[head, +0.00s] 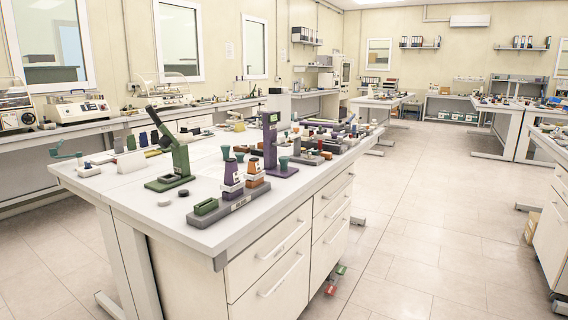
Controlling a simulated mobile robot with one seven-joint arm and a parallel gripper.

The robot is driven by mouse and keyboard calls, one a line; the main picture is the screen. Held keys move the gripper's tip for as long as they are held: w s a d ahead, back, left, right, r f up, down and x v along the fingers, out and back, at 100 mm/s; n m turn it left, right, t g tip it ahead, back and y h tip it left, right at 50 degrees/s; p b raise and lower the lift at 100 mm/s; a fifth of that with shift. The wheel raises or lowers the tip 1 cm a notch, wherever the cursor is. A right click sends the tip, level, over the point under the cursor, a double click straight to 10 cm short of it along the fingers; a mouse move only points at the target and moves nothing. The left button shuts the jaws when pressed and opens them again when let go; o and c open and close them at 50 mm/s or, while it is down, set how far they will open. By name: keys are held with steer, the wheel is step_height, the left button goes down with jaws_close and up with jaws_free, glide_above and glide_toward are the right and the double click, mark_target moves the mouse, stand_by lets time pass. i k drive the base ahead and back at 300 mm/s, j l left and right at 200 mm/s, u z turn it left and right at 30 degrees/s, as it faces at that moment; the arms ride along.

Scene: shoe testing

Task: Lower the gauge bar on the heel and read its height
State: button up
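No shoe heel or gauge bar can be made out for certain. On the near white bench (125,192) stands a green device (178,157) with a flat base and a tilted upright arm. Farther right stands a purple device (270,143) with a tall upright column on a flat base. Either might carry the gauge bar, but the parts are too small to tell, and no reading shows. My gripper is not in view.
A grey tray (219,216) with a green block and purple and orange pieces lies near the bench's front edge. Many small items crowd the bench's far part. Drawers (272,250) fill its front. The floor (425,235) to the right is open.

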mark_target(282, 140)
steer(key=i+l, duration=0.35)
steer(key=i, duration=0.25)
steer(key=i+l+u, duration=0.1)
steer(key=i+l, duration=0.3)
steer(key=i, duration=0.25)
steer(key=i+l, duration=0.4)
steer(key=i, duration=0.2)
steer(key=i+l+u, duration=0.1)
steer(key=i+l, duration=0.3)
steer(key=i, duration=0.2)
